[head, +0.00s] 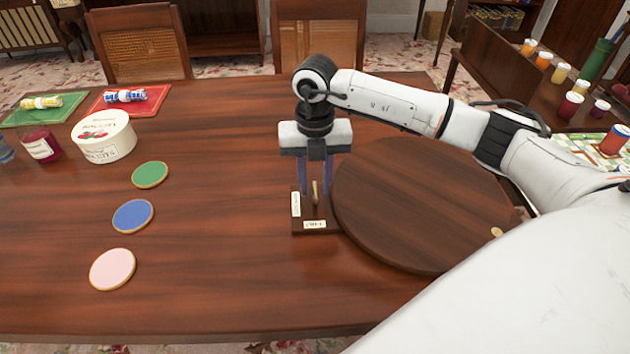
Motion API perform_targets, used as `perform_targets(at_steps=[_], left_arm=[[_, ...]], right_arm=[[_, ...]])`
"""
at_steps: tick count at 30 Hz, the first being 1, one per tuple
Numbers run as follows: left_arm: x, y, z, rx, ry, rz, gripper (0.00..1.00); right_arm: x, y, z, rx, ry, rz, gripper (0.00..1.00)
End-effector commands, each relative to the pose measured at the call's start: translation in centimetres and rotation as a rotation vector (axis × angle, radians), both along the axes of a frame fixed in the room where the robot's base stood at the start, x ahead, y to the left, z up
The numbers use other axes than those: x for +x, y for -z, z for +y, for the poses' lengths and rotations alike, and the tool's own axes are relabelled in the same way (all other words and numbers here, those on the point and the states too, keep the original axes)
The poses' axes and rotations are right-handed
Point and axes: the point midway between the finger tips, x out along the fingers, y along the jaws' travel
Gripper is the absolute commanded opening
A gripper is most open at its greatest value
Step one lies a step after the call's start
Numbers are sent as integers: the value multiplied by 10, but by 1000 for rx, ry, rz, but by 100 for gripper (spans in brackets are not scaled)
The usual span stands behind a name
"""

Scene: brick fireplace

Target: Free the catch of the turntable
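The round wooden turntable (425,200) lies on the table, with a small brass dot (496,232) near its right front rim. At its left edge is a small dark wooden catch block (327,230) with a short brass lever (315,193) and two pale labels, one at its left side (296,204) and one at its front (314,224). The lettering is too small to read surely. My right gripper (315,190) points down over the block, its two bluish fingers apart, one on either side of the lever. Contact cannot be told. My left gripper is not in view.
Green (150,174), blue (133,215) and pink (112,268) discs lie on the left of the table. Front centre is clear. My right arm crosses above the turntable.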

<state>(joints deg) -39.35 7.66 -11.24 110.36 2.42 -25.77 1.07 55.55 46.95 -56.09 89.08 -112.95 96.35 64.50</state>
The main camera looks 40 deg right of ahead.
Motion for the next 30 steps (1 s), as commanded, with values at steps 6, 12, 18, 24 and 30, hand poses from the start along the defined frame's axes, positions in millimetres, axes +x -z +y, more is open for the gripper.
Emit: perform_targets(at_steps=[6, 12, 18, 24, 30], left_arm=[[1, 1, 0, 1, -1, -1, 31], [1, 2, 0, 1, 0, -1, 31], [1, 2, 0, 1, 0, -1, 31], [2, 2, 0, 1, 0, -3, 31], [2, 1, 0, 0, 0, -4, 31]], right_arm=[[1, -22, 0, 0, 1, -4, 28], [1, -63, 0, 1, -1, -5, 28], [1, -93, 0, 1, 0, -3, 28], [0, -103, 0, 0, 0, 0, 28], [0, -103, 0, 1, 0, -1, 28]])
